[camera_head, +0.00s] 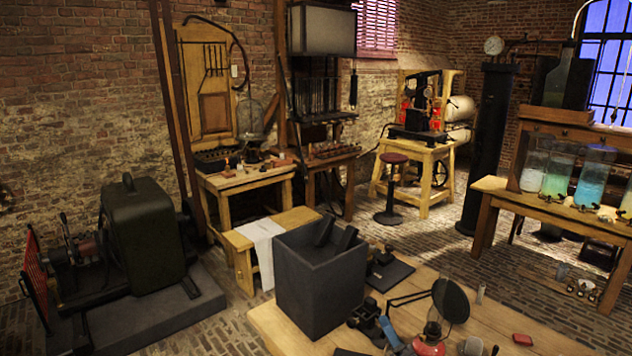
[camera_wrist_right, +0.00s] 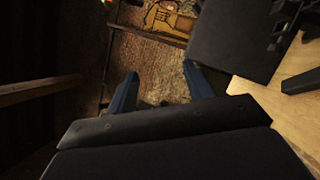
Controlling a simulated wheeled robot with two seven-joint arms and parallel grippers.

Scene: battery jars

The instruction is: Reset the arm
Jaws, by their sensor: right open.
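My right gripper (camera_head: 338,229) shows near the middle of the head view. Its two dark fingers stand up from a big dark grey housing, in front of the left end of the near wooden table. My left gripper is in neither view. Glass jars with white, green (camera_head: 558,172) and blue (camera_head: 591,183) liquid stand on a wooden bench (camera_head: 548,208) at the right.
The near table (camera_head: 510,310) holds a lamp with a round dark shade (camera_head: 451,300), a small red object (camera_head: 522,339) and dark instruments. A low bench with a white cloth (camera_head: 262,241) stands behind the gripper. A dark green machine (camera_head: 146,232) stands at the left.

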